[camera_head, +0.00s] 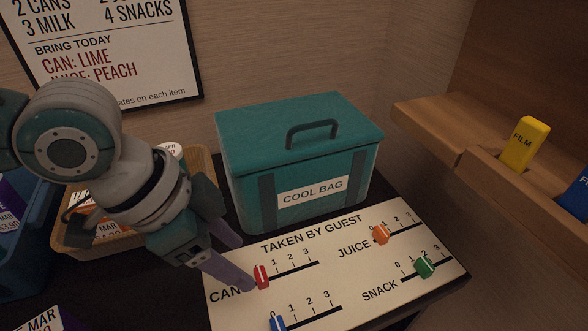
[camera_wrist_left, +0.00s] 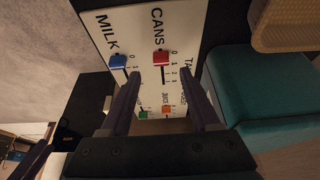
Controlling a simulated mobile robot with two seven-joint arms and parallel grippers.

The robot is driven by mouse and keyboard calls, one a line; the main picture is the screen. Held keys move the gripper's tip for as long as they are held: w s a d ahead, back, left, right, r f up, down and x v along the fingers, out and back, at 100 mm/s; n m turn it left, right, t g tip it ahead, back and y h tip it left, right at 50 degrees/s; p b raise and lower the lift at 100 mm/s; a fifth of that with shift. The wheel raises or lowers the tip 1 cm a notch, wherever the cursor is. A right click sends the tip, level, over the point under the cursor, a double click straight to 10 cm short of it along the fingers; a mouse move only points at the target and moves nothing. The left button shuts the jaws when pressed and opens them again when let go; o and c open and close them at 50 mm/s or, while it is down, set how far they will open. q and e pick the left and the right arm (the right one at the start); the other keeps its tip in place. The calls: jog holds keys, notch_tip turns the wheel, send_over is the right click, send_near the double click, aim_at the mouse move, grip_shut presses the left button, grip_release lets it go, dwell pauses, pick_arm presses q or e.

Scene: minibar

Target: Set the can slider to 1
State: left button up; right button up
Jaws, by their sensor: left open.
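The can slider has a red knob (camera_head: 261,276) on the white "TAKEN BY GUEST" board (camera_head: 330,262). The knob stands at the low end of its scale, near 0, left of the 1 mark. It also shows in the left wrist view (camera_wrist_left: 161,57), beside the word CANS. My left gripper (camera_head: 246,263) is open, pointing down at the board close to the red knob. In the left wrist view its two dark fingers (camera_wrist_left: 160,72) reach toward the knob with a gap between them. Contact cannot be told. My right gripper is in neither view.
A blue milk knob (camera_head: 278,323), orange juice knob (camera_head: 380,234) and green snack knob (camera_head: 424,266) are on the same board. A teal cool bag (camera_head: 300,160) stands behind it. A wicker basket (camera_head: 205,165) is behind my left arm. A wooden shelf (camera_head: 440,125) is at right.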

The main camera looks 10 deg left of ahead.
aim_at(259, 274)
pick_arm(q)
jog(key=b+x, duration=0.1)
jog(key=x, duration=0.5)
jog(key=shift+w+r+b, duration=0.1)
jog(key=shift+w+b, duration=0.05)
jog(key=shift+b, duration=0.2)
grip_shut()
dwell(1.0)
